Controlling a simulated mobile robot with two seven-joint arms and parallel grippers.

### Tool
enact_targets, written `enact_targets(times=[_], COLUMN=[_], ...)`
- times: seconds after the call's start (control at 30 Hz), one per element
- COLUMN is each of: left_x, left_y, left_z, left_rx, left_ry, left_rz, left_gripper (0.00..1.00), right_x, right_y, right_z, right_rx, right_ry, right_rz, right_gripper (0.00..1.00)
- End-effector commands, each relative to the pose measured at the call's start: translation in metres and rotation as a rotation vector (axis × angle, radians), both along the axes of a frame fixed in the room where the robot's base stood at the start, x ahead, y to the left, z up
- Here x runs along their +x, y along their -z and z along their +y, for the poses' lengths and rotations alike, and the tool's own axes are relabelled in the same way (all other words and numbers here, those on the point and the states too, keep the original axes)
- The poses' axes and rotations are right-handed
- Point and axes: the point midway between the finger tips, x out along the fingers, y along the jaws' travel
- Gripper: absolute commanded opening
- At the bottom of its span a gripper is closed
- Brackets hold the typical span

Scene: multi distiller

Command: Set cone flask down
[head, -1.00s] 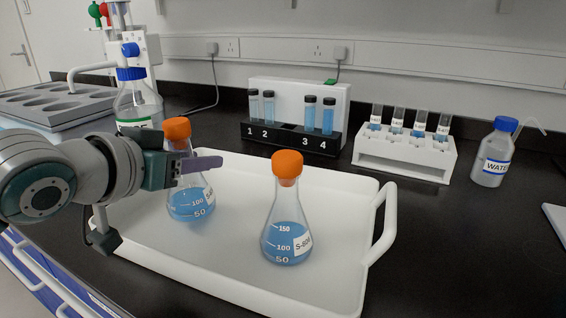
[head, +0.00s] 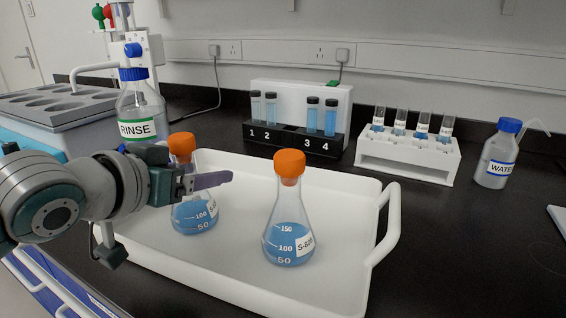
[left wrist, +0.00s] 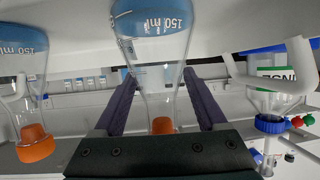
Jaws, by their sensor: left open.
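A cone flask with an orange stopper and blue liquid (head: 194,215) stands upright at the left part of the white tray (head: 345,190). My left gripper (head: 212,181) is at its neck, fingers open. In the left wrist view, upside down, the flask (left wrist: 158,60) is between the two purple fingers (left wrist: 161,80), with a gap visible on each side near the neck. A second, similar cone flask (head: 289,235) stands on the tray to the right. It also shows at the left of the wrist view (left wrist: 25,85). My right gripper is not visible.
A rinse bottle (head: 138,110) stands behind my left arm, beside a grey block with round wells (head: 50,100). Behind the tray are a numbered tube rack (head: 290,137) and a white tube rack (head: 408,160). A water bottle (head: 497,155) stands at the right.

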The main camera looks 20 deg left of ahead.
Motion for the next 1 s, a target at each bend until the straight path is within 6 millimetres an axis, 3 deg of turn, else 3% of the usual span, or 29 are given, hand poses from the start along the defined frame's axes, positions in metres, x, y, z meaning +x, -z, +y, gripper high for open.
enact_targets(times=[0.17,0.6,0.8,0.9,1.0], left_x=[-0.006,-0.084,-0.105,-0.111,-0.124], left_y=[-0.006,-0.039,-0.046,-0.045,-0.029], left_z=[0.0,-0.001,-0.001,-0.002,-0.012], left_rx=[0.0,-0.001,-0.002,0.001,0.011], left_ry=[0.0,0.0,-0.001,-0.003,-0.008], left_rz=[0.0,0.002,0.001,0.014,0.109], left_gripper=[0.74,0.74,0.74,0.74,0.74], right_x=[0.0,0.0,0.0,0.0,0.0], right_y=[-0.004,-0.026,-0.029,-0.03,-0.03], right_z=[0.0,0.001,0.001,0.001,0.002], right_rx=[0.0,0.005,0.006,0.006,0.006], right_ry=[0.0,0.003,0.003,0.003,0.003], right_rz=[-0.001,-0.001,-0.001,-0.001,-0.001], right_gripper=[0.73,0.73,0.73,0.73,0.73])
